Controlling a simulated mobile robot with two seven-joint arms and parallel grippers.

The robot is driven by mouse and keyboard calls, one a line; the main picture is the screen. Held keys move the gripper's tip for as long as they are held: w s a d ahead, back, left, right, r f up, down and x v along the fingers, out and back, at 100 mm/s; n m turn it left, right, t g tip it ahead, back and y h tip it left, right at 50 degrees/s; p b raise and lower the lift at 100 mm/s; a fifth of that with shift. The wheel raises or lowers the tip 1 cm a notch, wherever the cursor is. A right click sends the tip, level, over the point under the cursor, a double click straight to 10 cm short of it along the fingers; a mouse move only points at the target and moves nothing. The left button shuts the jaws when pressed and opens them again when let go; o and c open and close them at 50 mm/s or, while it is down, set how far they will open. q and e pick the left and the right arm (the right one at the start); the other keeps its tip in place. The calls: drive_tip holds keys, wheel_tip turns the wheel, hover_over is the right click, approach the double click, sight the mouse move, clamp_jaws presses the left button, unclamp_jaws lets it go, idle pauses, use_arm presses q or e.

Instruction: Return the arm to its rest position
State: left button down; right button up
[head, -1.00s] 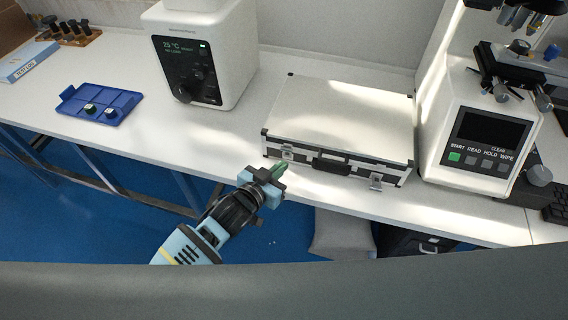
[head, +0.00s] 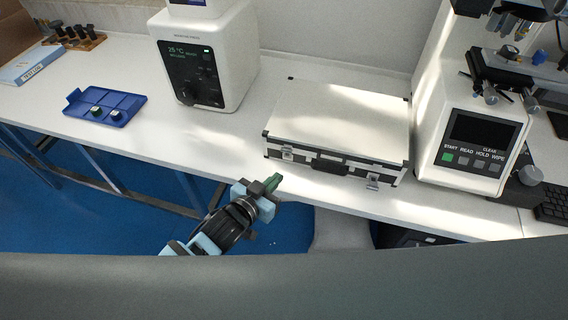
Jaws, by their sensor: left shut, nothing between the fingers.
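My left gripper (head: 271,184) is in the lower middle of the head view, at the end of my left arm, which comes in from the lower left. Its green-tipped fingers are shut with nothing between them. It is in front of the white table's (head: 215,160) near edge, over the blue floor, a little left of and nearer than the silver case. My right gripper is not in view.
A closed silver case (head: 340,122) lies near the table's front edge. A white mounting press (head: 206,60) stands behind. A hardness tester (head: 474,140) stands at the right. A blue tray (head: 105,106) with small samples lies at the left. A grey bin (head: 340,230) is below the table.

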use_arm(q)
drive_tip(key=shift+f, duration=0.1)
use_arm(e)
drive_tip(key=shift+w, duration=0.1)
use_arm(q)
drive_tip(key=s+a+f+n+g+y, duration=0.1)
drive_tip(key=s+a+f+y, duration=0.1)
drive_tip(key=s+a+f, duration=0.2)
drive_tip(key=s+a+f+n+g+y, duration=0.1)
drive_tip(key=s+a+f+n+y, duration=0.1)
drive_tip(key=s+a+f, duration=0.3)
drive_tip(key=s+a+f+n+y, duration=0.1)
drive_tip(key=s+a+f+y, duration=0.2)
drive_tip(key=s+a, duration=0.7)
drive_tip(key=s+f, duration=0.1)
drive_tip(key=s, duration=0.4)
drive_tip(key=shift+s+a+f+n+g, duration=0.15)
drive_tip(key=shift+s+a+n+g, duration=0.15)
drive_tip(key=shift+a+n+g, duration=0.1)
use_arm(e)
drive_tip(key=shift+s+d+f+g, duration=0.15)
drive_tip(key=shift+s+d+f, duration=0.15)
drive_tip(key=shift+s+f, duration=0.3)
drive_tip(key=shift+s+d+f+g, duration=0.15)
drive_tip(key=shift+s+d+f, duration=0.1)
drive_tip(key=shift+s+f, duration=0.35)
